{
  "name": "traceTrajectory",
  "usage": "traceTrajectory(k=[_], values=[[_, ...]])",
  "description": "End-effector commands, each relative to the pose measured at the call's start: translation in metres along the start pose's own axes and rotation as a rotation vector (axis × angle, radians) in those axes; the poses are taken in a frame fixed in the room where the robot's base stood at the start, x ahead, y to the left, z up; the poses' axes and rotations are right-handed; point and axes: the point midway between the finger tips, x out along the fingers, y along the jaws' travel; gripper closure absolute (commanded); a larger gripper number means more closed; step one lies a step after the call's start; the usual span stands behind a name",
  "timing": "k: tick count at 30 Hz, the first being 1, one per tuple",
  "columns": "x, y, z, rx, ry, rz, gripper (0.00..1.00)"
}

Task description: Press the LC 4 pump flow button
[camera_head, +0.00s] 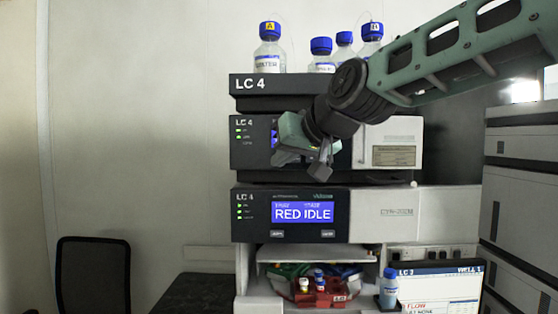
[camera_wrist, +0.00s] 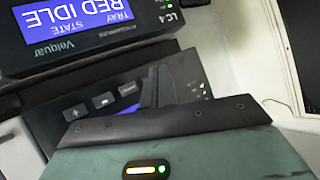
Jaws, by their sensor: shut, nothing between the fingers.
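The LC 4 stack has an upper module (camera_head: 252,160) with a small blue screen, mostly hidden behind my gripper (camera_head: 321,170) in the head view. In the wrist view, which is upside down, this module's dark panel (camera_wrist: 75,92) shows several small buttons, one marked with a plus (camera_wrist: 75,112), beside a blue screen partly covered by my fingers (camera_wrist: 167,85). No button's flow label is readable.
Below is another LC 4 module (camera_head: 255,225) whose screen reads RED IDLE. Blue-capped bottles (camera_head: 270,50) stand on the top tray (camera_head: 300,84). An open bay with coloured racks (camera_head: 320,290) lies underneath. An LC 3 monitor (camera_head: 440,285) is at lower right. Open room lies left of the stack.

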Motion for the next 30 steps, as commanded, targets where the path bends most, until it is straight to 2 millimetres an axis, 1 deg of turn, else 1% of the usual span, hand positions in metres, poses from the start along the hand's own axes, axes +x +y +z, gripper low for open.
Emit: traceTrajectory(k=[8,17,30], values=[[0.0002,0.0001,0.0,0.0,0.0,0.0,1.0],[0.0058,0.0041,-0.004,0.0,0.001,0.0,1.0],[0.0064,0.0046,-0.0047,0.0,0.0,0.0,1.0]])
